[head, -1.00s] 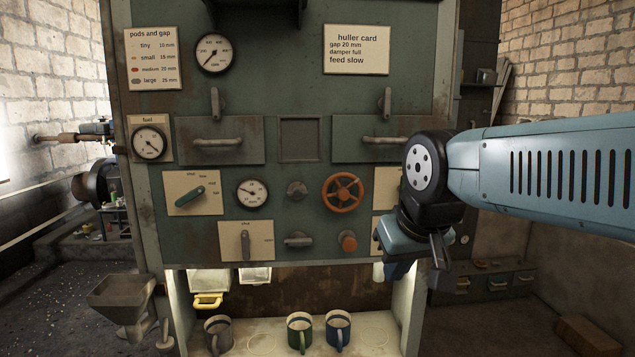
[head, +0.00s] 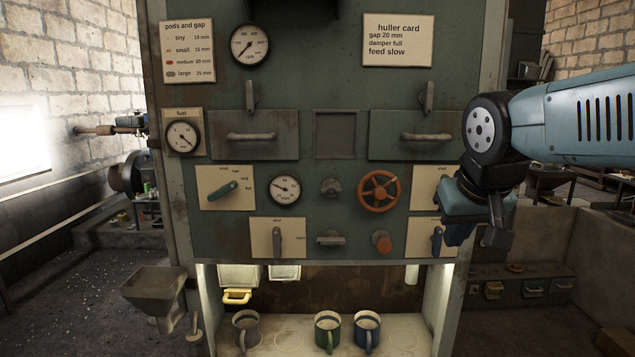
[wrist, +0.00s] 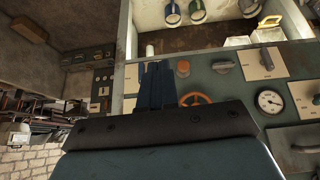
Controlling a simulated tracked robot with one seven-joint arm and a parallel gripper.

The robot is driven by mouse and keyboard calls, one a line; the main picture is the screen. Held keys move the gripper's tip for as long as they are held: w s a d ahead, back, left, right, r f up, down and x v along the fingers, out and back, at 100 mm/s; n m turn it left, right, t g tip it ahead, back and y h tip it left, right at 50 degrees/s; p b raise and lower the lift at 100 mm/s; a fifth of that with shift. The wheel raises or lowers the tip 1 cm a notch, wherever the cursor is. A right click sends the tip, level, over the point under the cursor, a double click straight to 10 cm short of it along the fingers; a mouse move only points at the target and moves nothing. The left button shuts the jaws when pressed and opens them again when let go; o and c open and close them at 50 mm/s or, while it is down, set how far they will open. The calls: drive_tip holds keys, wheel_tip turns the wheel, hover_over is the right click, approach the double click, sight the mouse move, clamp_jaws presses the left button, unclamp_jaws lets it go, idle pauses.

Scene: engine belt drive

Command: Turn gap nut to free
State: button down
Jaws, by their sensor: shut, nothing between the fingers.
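The green machine panel (head: 290,210) fills the middle of the head view. It bears an orange handwheel (head: 379,192), a grey knob (head: 330,187) left of it, a grey wing-shaped handle (head: 330,239) below, and an orange knob (head: 382,241). No readable label marks the gap nut, so I cannot tell which part it is. My gripper (head: 457,236) hangs in front of the panel's lower right, right of these parts and apart from them. In the wrist view its blue fingers (wrist: 157,85) are shut together and empty, with the handwheel (wrist: 195,99) just to their right.
Two drawer-like doors with bar handles (head: 251,137) lie above the knobs. Levers on white plates (head: 223,190) flank them. Several mugs (head: 327,330) stand on the lit shelf below. A grey hopper (head: 153,290) stands at lower left. A card (head: 398,40) reads gap 20 mm.

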drive_tip(key=w+a+r+t, duration=0.2)
drive_tip(key=w+a+r, duration=0.4)
drive_tip(key=w+a, duration=0.4)
drive_tip(key=w+a+r+t, duration=0.1)
drive_tip(key=w+a+r, duration=0.5)
drive_tip(key=w+a, duration=0.5)
hover_over(323, 189)
drive_tip(key=s, duration=0.2)
drive_tip(key=f, duration=0.7)
drive_tip(key=shift+s+f, duration=0.2)
drive_tip(key=shift+f, duration=0.1)
wheel_tip(323, 189, down, 3)
drive_tip(key=shift+s+r, duration=0.1)
drive_tip(key=shift+f, duration=0.4)
